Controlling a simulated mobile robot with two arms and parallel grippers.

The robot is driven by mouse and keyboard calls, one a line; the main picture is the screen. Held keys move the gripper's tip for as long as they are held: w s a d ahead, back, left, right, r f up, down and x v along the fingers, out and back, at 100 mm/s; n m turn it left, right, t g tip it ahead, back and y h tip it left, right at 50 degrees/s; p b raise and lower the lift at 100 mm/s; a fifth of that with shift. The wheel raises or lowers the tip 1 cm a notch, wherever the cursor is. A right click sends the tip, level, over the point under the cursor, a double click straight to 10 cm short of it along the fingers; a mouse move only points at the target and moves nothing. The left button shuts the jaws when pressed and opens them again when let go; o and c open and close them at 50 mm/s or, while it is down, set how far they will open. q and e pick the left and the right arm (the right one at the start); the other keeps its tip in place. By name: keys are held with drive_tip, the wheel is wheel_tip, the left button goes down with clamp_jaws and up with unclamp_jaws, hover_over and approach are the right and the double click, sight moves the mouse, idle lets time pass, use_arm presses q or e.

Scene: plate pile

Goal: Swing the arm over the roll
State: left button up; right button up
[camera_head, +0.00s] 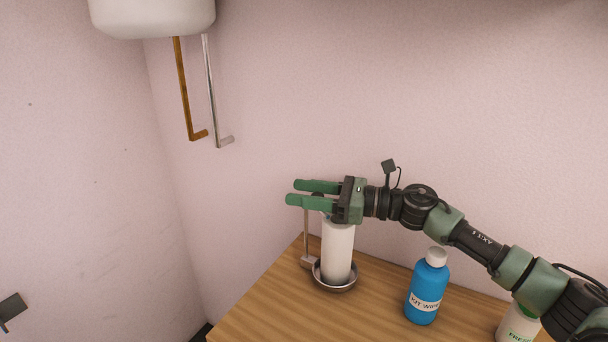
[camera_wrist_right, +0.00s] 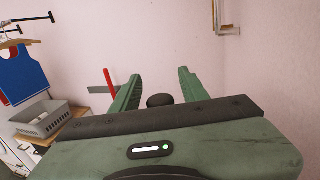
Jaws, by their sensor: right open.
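A white roll (camera_head: 338,250) stands upright on a round metal base (camera_head: 335,287) at the wooden top's back left. A thin grey arm (camera_head: 306,235) stands upright left of the roll, apart from it, with a small block at its lower end. My right gripper (camera_head: 292,193) lies level over the top of the roll, pointing left, open. Its fingers hide the upper end of the thin arm. In the right wrist view a dark round knob (camera_wrist_right: 160,100) shows between my two green fingers; I cannot tell whether they touch it. My left gripper is not in view.
A blue bottle (camera_head: 427,290) stands right of the roll; a white bottle (camera_head: 518,325) is partly hidden by my right arm. The pink wall is close behind. A white box (camera_head: 152,16) with two hanging rods is upper left. The wrist view shows a grey basket (camera_wrist_right: 45,122).

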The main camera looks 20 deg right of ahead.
wheel_tip(320, 180, up, 20)
idle(0.4)
